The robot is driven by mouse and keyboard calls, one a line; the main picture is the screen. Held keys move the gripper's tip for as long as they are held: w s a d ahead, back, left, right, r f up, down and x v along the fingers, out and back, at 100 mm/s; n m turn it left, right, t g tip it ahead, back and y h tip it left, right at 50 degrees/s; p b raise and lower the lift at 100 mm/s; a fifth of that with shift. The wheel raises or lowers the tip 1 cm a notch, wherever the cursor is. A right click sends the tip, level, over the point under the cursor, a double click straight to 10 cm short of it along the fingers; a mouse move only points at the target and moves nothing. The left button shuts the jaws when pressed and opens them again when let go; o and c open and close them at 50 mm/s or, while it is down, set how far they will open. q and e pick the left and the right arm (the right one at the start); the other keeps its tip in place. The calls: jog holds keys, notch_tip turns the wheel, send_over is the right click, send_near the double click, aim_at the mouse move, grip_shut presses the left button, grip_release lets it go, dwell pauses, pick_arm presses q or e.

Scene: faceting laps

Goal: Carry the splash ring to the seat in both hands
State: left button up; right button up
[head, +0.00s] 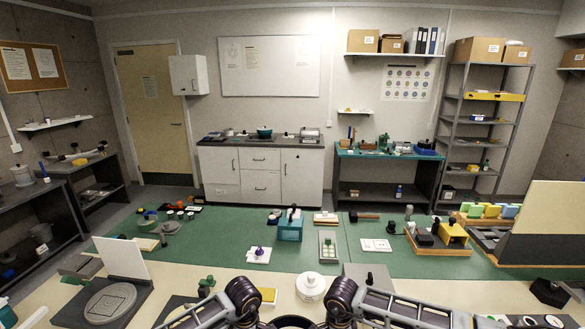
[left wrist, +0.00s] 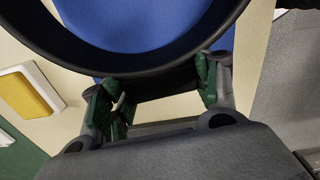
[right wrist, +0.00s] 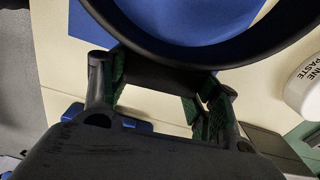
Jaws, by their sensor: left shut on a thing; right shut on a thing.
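The splash ring is a dark, wide ring (head: 292,318) at the bottom edge of the head view, mostly cut off there. My left gripper (head: 246,300) and my right gripper (head: 340,300) hold it from opposite sides. In the left wrist view the ring's wall (left wrist: 165,72) passes between the green-padded fingers of the left gripper (left wrist: 162,92). In the right wrist view the ring (right wrist: 185,52) is likewise between the right gripper's fingers (right wrist: 158,94). A blue surface (left wrist: 150,25) shows through the ring's opening. I cannot identify the seat for certain.
A white paste jar (head: 310,288) stands just beyond the grippers. A yellow-topped block (head: 268,296) lies near the left gripper. A grey disc on a dark base (head: 110,303) is at left, before a white panel (head: 122,258). Several small items stand on the green mat (head: 210,250).

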pick_arm(q)
jog(key=shift+d+r, duration=0.2)
pick_arm(e)
jog(key=shift+a+r, duration=0.25)
